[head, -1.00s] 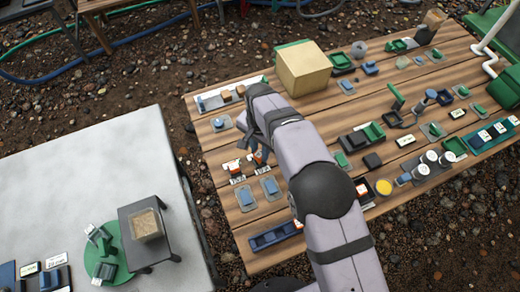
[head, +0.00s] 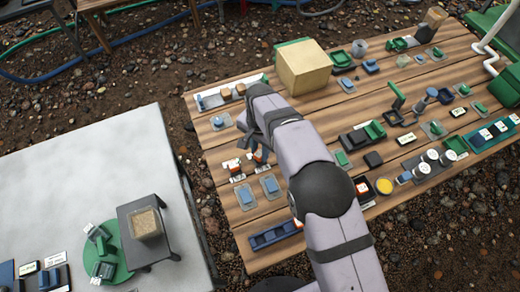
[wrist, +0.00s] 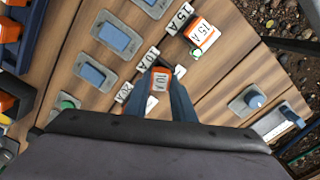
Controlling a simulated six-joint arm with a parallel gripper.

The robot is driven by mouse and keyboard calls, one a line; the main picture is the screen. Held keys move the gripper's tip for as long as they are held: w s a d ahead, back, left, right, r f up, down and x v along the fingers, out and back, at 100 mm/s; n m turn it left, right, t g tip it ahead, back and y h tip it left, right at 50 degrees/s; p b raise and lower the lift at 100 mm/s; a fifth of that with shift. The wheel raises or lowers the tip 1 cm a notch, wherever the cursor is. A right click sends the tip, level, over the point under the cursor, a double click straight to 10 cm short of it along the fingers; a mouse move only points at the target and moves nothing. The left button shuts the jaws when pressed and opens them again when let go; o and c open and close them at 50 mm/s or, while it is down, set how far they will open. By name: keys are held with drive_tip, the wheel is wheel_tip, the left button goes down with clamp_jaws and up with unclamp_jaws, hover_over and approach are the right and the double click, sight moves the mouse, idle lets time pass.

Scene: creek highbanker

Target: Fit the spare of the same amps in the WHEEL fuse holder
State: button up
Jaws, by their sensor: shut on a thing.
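My gripper (wrist: 161,90) is shut on an orange fuse marked 10 A (wrist: 160,78) in the wrist view. The fuse sits between the dark fingertips beside a white 10 A label (wrist: 148,58); I cannot tell whether it is clear of the table. Another orange fuse with a white 15 A face (wrist: 203,35) lies past the fingertips, beside a 15 A label (wrist: 180,18). A 20 A label (wrist: 124,92) is nearer, partly behind the left finger. In the head view my gripper (head: 262,147) is over the table's left part, partly hidden by my arm. I cannot pick out the WHEEL holder.
Blue blocks on grey plates (head: 245,197) stand in front of the labels. A dark blue tray (head: 273,235) lies at the table's near edge. A cardboard-coloured box (head: 304,68) stands at the back. Many small parts crowd the right side. A grey table (head: 80,170) is at the left.

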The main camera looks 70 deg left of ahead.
drive_tip(key=shift+f, duration=0.3)
idle(0.4)
drive_tip(key=o, duration=1.1)
drive_tip(key=shift+r, duration=0.1)
drive_tip(key=shift+r+p, duration=2.2)
drive_tip(key=shift+r, duration=1.45)
